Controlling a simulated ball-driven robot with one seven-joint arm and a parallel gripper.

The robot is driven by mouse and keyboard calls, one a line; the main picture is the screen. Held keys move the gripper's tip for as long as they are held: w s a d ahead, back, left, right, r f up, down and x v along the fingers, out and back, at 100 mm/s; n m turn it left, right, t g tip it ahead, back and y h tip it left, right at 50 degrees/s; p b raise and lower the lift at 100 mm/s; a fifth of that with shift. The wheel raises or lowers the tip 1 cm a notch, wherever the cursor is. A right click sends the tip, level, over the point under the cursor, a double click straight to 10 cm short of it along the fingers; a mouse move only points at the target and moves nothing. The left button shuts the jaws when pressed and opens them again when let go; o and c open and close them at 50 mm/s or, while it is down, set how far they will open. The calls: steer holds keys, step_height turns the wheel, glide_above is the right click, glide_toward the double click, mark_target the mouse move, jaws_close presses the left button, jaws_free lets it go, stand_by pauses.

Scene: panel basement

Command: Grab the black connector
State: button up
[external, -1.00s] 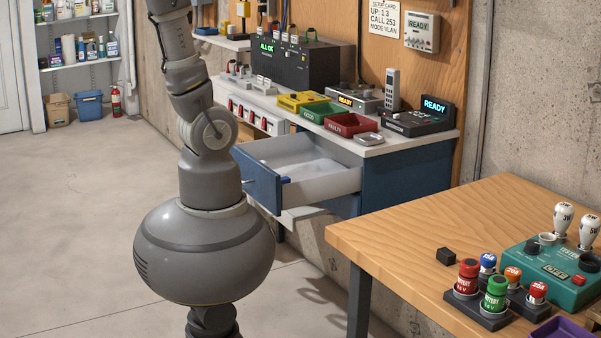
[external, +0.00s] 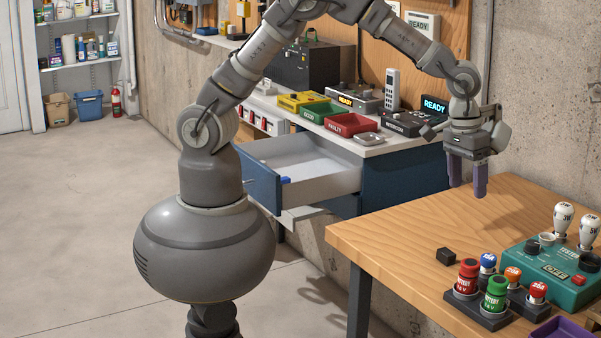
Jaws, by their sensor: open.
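A small black block (external: 446,256), which looks like the black connector, lies on the wooden table (external: 400,240) near its front left part. It stands apart from the other things there. My gripper (external: 468,188) hangs above the back of the table with its two purple-grey fingers pointing down. The fingers are apart with nothing between them. The gripper is above and behind the block in the picture, not touching it.
Red, blue, orange and green capped pieces (external: 496,293) stand in black holders to the right of the block. A green tester (external: 550,270) and a purple tray (external: 560,332) are farther right. The table's left part is bare. An open drawer (external: 325,185) juts from the blue bench.

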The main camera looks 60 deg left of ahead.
steer(key=g+y, duration=0.1)
glide_above(447, 252)
steer(key=f, duration=0.3)
steer(key=w+f, duration=0.1)
steer(key=f, duration=0.1)
steer(key=shift+f, duration=0.3)
steer(key=f+b, duration=0.1)
steer(key=f, duration=0.1)
steer(key=f+b, duration=0.1)
steer(key=f, duration=0.2)
steer(key=s+f+b, duration=0.1)
steer(key=f, duration=0.2)
steer(key=shift+a+b, duration=0.1)
steer(key=shift+b, duration=0.25)
steer(key=shift+r, duration=0.1)
steer(key=shift+c, duration=0.7)
steer(key=c, duration=1)
